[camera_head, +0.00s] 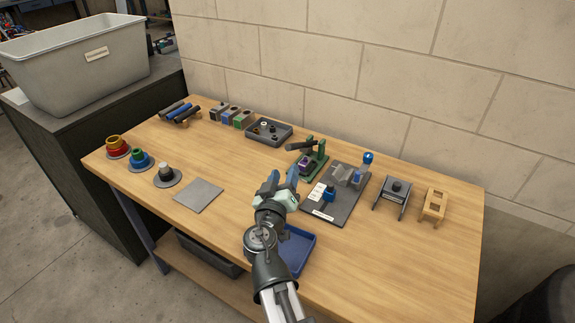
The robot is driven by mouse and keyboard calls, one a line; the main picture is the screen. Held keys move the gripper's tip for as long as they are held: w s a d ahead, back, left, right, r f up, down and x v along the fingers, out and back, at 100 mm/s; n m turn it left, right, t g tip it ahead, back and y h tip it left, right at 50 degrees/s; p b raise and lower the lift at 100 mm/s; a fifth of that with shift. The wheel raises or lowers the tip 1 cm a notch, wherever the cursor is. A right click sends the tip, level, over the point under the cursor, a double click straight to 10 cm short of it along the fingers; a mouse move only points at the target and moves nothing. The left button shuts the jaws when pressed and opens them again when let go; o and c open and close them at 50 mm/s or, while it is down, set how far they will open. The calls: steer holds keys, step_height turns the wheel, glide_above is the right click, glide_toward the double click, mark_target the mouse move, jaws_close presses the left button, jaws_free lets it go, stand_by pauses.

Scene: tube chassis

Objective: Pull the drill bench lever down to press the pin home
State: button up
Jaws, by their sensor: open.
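A small green bench press (320,157) stands near the back middle of the table. A dark lever (299,146) sticks out from its top toward the left, close to level. A purple block (305,164) sits under the lever on the press's base. I cannot tell for sure which of the two is the drill bench, and I cannot make out the pin. My gripper (282,179) is open and empty, its blue fingers pointing toward the press, in front and left of it.
A blue tray (304,240) lies partly behind my arm. A dark parts tray (285,132) stands left of the press. A black stand (391,202) and a wooden stand (432,207) are at right. A grey mat (199,196) lies at left. The front right tabletop is clear.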

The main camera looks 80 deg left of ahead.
steer(key=shift+s+d, duration=0.3)
steer(key=shift+d, duration=0.3)
